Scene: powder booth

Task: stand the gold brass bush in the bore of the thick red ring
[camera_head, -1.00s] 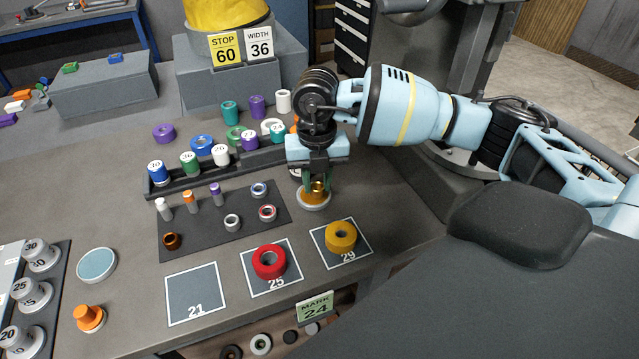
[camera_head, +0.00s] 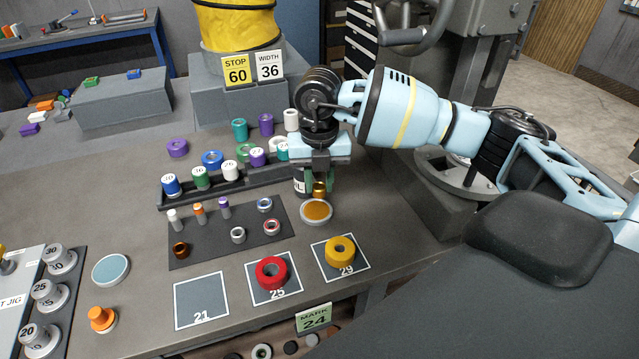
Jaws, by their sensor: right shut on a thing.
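The gold brass bush (camera_head: 320,189) is held in my right gripper (camera_head: 319,184), whose jaws point down and are shut on it. The bush looks to be just above a round dish with an amber top (camera_head: 316,212), apart from it. The thick red ring (camera_head: 272,284) lies flat on the square marked 25, below and left of the gripper. Its bore faces up and looks empty. My left gripper is not in view.
A yellow ring (camera_head: 340,261) lies on the square marked 29, right of the red ring. The square marked 21 (camera_head: 201,295) is bare. A dark mat (camera_head: 213,243) with small pins and rings lies to the left. A rack (camera_head: 212,190) of labelled, coloured cylinders stands behind it.

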